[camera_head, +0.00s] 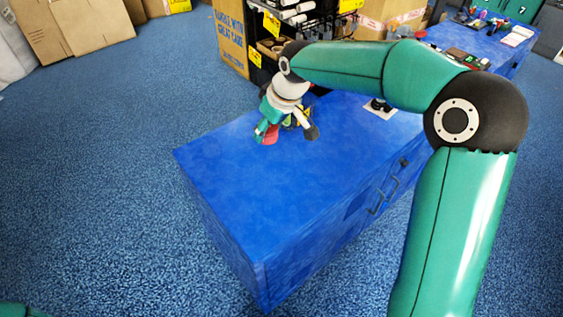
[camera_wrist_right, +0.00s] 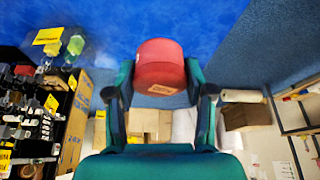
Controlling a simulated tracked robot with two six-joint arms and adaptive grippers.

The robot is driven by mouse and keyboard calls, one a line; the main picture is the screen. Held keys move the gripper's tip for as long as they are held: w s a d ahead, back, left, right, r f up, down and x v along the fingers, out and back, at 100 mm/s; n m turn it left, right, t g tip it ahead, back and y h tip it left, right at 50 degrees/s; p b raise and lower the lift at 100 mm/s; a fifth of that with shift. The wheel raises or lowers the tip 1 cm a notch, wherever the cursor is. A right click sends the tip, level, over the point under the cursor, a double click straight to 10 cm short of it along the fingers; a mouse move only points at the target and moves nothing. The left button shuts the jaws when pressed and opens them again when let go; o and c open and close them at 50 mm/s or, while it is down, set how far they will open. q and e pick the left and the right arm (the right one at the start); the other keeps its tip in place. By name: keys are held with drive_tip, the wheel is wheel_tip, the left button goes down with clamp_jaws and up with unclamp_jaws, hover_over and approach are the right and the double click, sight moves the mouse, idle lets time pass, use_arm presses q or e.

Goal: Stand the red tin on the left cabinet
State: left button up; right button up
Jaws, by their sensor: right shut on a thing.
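The red tin (camera_head: 271,134) is at the blue cabinet's top (camera_head: 250,165), towards its back left side in the head view. My right gripper (camera_head: 286,133) is shut on it, coming from above and behind. In the right wrist view the red tin (camera_wrist_right: 160,62) sits between the two fingers of my right gripper (camera_wrist_right: 160,92), with the blue top beyond it. Whether the tin touches the top or hangs just above it I cannot tell. My left gripper is not in view.
A small item with yellow (camera_head: 299,117) stands behind my right gripper. A white pad with a dark object (camera_head: 380,108) lies further right on the cabinet. The front of the top is clear. A loaded shelf (camera_head: 285,40) stands behind; another blue cabinet (camera_head: 490,45) is far right.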

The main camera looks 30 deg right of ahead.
sight(267, 176)
wheel_tip(267, 176, down, 16)
drive_tip(key=shift+b, duration=0.5)
drive_tip(key=o, duration=1.3)
drive_tip(key=shift+r, duration=0.1)
drive_tip(key=v, duration=1.1)
drive_tip(key=shift+s+d+r+p, duration=0.1)
drive_tip(key=shift+s+r+p, duration=0.15)
drive_tip(key=shift+r+p, duration=0.1)
